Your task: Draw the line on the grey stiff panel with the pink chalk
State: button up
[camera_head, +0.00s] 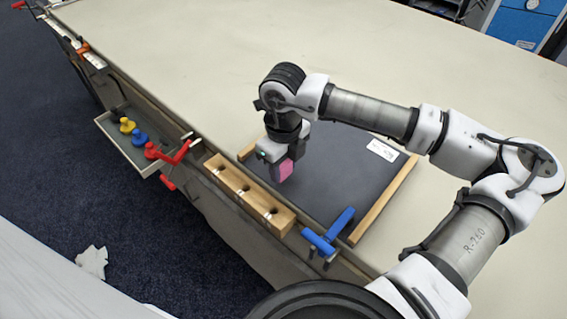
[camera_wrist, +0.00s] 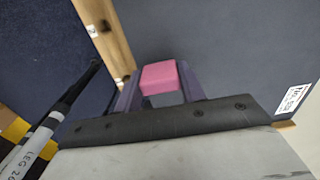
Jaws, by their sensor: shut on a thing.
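The grey panel (camera_head: 347,167) lies flat on the table near its front edge, with wooden strips along its left and right sides. It fills much of the wrist view (camera_wrist: 235,45), where a white label sits near its right edge. My gripper (camera_head: 282,168) points down over the left part of the panel and is shut on the pink chalk (camera_head: 286,171). The block-like chalk shows between the two fingers in the wrist view (camera_wrist: 160,76). I cannot tell whether the chalk touches the panel. My arm covers part of the panel.
A wooden block with holes (camera_head: 247,195) lies along the table edge, left of the panel. A blue clamp (camera_head: 328,235) grips the edge at the panel's near corner. A side tray (camera_head: 112,132) holds yellow, blue and red pieces. The table's far side (camera_head: 230,40) is clear.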

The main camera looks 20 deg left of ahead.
aim_at(301, 163)
jog(key=shift+f+b, duration=0.5)
jog(key=shift+b, duration=0.2)
jog(key=shift+w, duration=0.15)
dwell(0.3)
jog(key=shift+w+d+r+b, duration=0.1)
jog(key=shift+w+d+b, duration=0.15)
jog(key=shift+w, duration=0.2)
jog(key=shift+w+d+b, duration=0.1)
jog(key=shift+w+b, duration=0.1)
jog(key=shift+w, duration=0.2)
jog(key=shift+w, duration=0.1)
jog(key=shift+w+d+b, duration=0.35)
jog(key=shift+w+b, duration=0.15)
jog(key=shift+w, duration=0.35)
jog(key=shift+w, duration=0.1)
jog(key=shift+w+d+b, duration=0.35)
jog(key=shift+w+b, duration=0.1)
jog(key=shift+w, duration=0.4)
